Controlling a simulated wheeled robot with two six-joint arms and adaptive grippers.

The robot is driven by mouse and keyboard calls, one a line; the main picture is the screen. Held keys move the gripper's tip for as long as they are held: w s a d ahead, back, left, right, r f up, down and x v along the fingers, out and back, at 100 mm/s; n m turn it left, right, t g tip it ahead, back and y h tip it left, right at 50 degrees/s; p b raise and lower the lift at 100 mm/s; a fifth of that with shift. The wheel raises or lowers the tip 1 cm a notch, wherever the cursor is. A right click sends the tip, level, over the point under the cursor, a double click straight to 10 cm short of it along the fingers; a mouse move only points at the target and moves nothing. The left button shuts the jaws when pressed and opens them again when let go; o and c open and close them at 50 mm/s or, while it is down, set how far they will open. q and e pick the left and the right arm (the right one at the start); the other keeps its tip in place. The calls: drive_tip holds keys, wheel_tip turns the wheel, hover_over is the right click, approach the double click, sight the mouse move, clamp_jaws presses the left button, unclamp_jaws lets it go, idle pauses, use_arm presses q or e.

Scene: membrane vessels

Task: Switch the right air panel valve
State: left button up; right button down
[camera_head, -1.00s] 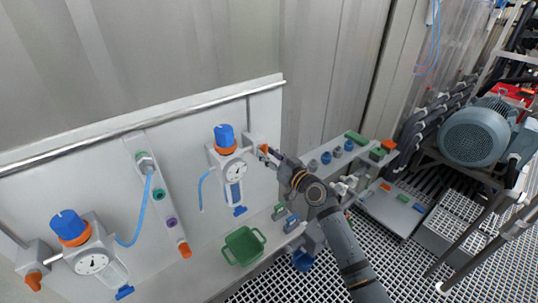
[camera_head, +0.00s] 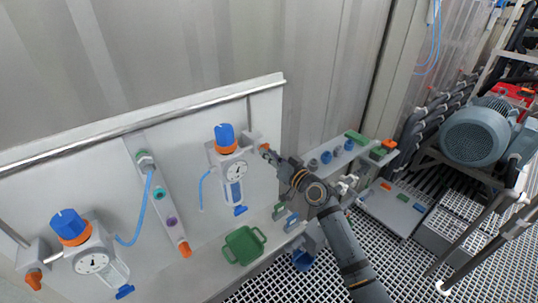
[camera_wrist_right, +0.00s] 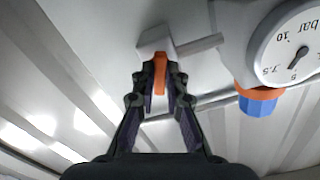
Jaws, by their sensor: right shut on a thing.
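The right air panel valve has a grey block (camera_head: 253,140) and an orange handle (camera_head: 265,148), to the right of the right pressure regulator on the white panel. In the right wrist view, the orange handle (camera_wrist_right: 160,73) stands upright below its grey block (camera_wrist_right: 156,41). My right gripper (camera_head: 274,157) reaches the valve from the lower right. In the right wrist view, the fingers of my right gripper (camera_wrist_right: 160,85) are shut on the orange handle, one on each side. My left gripper is not in view.
The right regulator (camera_head: 231,167) with blue knob and gauge stands close left of the valve. A second regulator (camera_head: 85,250) with its own orange valve handle (camera_head: 33,280) is at lower left. A green tray (camera_head: 243,245) lies below. A motor (camera_head: 474,133) stands at right.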

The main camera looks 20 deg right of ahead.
drive_tip(key=shift+r+m+p, duration=0.15)
drive_tip(key=shift+m+p, duration=1.55)
drive_tip(key=shift+m, duration=5.1)
drive_tip(key=shift+a, duration=0.1)
drive_tip(key=c, duration=1.4)
unclamp_jaws()
